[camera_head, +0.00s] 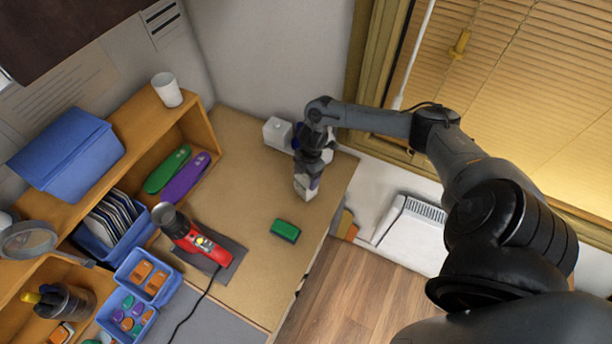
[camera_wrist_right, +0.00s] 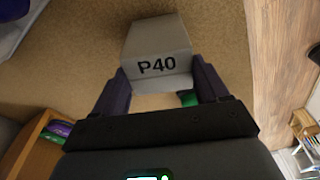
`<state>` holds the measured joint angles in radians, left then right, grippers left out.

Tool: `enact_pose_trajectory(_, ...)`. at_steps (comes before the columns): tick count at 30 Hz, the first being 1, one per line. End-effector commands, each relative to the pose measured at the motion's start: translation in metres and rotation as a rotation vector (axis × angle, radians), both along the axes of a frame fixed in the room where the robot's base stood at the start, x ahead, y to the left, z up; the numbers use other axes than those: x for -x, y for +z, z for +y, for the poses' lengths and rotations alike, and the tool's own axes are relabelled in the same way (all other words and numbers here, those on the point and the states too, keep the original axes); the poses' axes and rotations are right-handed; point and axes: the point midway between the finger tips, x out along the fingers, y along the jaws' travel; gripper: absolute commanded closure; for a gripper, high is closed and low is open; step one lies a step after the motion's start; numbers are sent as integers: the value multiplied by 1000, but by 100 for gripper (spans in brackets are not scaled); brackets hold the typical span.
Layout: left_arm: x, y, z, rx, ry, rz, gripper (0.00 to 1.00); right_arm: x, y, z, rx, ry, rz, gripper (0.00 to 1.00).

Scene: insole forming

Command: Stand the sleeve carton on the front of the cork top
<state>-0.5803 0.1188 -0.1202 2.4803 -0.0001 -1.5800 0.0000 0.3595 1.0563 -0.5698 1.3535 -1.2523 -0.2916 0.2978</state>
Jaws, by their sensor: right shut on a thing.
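The sleeve carton, a pale grey-white box marked "P40" (camera_wrist_right: 157,52), sits between the two dark fingers of my right gripper (camera_wrist_right: 158,76) in the right wrist view. In the head view the right gripper (camera_head: 311,171) points down at the right part of the cork top (camera_head: 245,145), with the carton (camera_head: 304,187) showing below it. I cannot tell whether the carton touches the cork surface. My left gripper is not in view.
A white box (camera_head: 277,133) stands at the back of the cork top. A green block (camera_head: 285,230) lies near the front right edge. A red tool (camera_head: 203,246) with a cable rests on a dark mat. Orange shelving (camera_head: 195,132) with blue bins stands left.

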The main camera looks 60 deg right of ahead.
Motion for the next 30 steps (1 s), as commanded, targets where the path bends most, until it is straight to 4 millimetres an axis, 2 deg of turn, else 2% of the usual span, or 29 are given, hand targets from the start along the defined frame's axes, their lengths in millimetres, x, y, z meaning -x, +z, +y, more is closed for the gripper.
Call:
enact_pose_trajectory(2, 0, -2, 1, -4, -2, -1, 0, 0, -2, 0, 0, 0, 0, 61)
enact_pose_trajectory(3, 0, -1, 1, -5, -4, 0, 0, 0, -2, 0, 0, 0, 0, 23)
enact_pose_trajectory(8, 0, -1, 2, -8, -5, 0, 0, 0, -2, 0, 0, 0, 0, 0)
enact_pose_trajectory(20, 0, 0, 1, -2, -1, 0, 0, 0, 4, -1, 1, 1, -1, 0)
enact_pose_trajectory(23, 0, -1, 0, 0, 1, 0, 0, 0, 14, -3, 1, 1, -3, 0)
enact_pose_trajectory(30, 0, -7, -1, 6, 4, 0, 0, 3, 55, -9, 2, 3, -3, 0)
